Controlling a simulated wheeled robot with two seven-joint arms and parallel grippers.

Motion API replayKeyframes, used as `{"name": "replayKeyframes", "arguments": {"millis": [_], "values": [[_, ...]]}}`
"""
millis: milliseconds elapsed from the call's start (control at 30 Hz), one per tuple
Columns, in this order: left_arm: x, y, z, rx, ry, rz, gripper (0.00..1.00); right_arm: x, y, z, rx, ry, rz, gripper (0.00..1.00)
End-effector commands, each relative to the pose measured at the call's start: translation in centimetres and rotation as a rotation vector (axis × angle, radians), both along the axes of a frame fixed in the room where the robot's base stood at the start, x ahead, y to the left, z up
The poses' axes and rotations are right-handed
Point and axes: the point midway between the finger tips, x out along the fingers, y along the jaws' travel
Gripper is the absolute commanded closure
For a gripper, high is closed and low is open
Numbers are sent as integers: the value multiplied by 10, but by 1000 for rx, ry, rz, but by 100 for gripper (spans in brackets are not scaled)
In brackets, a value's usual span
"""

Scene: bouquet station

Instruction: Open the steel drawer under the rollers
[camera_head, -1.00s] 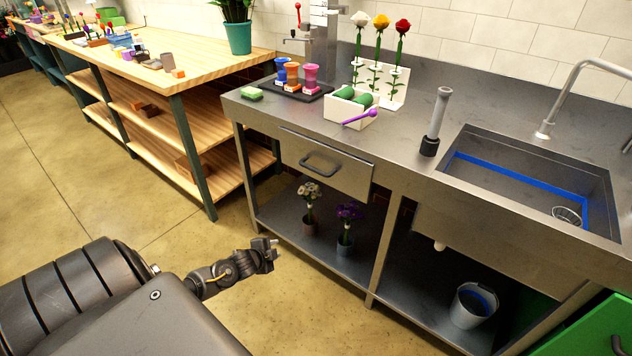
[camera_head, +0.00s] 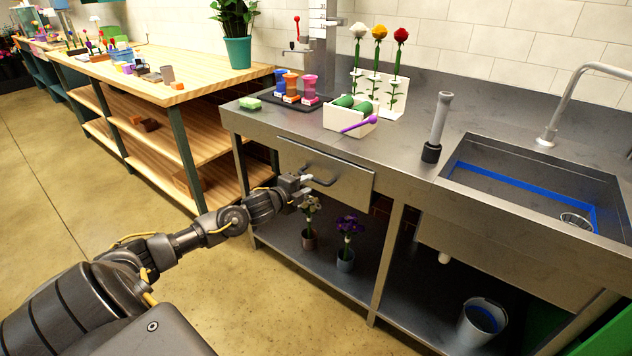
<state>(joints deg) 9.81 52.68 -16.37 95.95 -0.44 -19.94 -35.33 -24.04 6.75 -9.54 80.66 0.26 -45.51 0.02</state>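The steel drawer (camera_head: 352,187) sits under the countertop, below the white holder with the green rollers (camera_head: 345,101). Its front looks flush with the bench, so it appears shut. Its bar handle (camera_head: 325,182) stands out from the front. My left gripper (camera_head: 303,181) reaches in from the left, and its tips are at the left part of the handle. I cannot tell whether the fingers are around the handle or only beside it, nor how far apart they are. My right gripper is out of view.
Flowers in small pots (camera_head: 346,258) stand on the lower shelf, just below my gripper. A wooden table (camera_head: 150,85) stands to the left. The sink (camera_head: 525,185) and a bucket (camera_head: 482,322) are at the right. The floor before the bench is clear.

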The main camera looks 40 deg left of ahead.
Motion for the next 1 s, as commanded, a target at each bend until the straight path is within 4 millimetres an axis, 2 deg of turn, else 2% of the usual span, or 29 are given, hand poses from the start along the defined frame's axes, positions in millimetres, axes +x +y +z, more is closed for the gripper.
{"name": "replayKeyframes", "arguments": {"millis": [100,300,467,733,1000], "values": [[22,1,-4,-2,-3,1,68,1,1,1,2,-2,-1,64],[47,1,-9,-1,-2,0,68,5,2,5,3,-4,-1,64],[55,1,-12,0,0,0,68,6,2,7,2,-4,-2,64],[56,1,-12,0,1,0,68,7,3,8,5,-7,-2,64],[56,1,-12,0,0,0,100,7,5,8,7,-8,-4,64]]}}
